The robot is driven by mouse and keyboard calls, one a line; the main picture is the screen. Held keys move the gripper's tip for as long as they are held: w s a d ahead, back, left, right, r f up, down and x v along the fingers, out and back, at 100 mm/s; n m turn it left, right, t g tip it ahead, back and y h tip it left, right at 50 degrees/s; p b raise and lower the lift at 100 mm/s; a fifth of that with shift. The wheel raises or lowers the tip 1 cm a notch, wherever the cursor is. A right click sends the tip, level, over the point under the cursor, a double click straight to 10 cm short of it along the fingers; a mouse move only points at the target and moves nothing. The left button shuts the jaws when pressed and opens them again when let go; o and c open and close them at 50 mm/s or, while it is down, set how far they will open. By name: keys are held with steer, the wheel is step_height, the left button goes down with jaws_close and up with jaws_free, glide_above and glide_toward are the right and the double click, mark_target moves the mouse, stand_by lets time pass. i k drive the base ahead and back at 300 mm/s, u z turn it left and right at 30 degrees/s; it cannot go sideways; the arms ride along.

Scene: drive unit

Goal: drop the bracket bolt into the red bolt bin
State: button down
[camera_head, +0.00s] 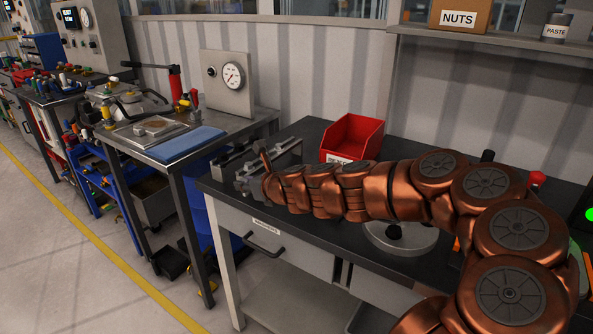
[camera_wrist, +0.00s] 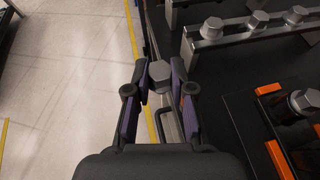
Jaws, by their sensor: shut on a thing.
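My gripper (camera_head: 252,182) is at the left front of the dark bench in the head view. In the wrist view my gripper (camera_wrist: 157,82) has its two fingers closed on either side of a grey hex-headed bolt (camera_wrist: 160,71). The held bolt appears over the bench's front edge, with floor and a drawer handle below it. The red bolt bin (camera_head: 365,133) stands open-topped at the back of the bench, to the right of my gripper and apart from it. My arm partly hides its front label, and its inside bottom is hidden.
A metal rail (camera_wrist: 235,36) with several bolts lies beside my gripper. Another bolt (camera_wrist: 304,102) is on a dark plate with orange marks. A round metal plate (camera_head: 415,240) is partly behind my arm. A side table with a blue mat (camera_head: 187,143) stands left.

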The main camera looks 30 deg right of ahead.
mark_target(355, 154)
steer(key=u, duration=0.05)
steer(key=k, duration=0.5)
steer(key=u, duration=1.5)
steer(key=i, duration=0.85)
steer(key=z, duration=2.3)
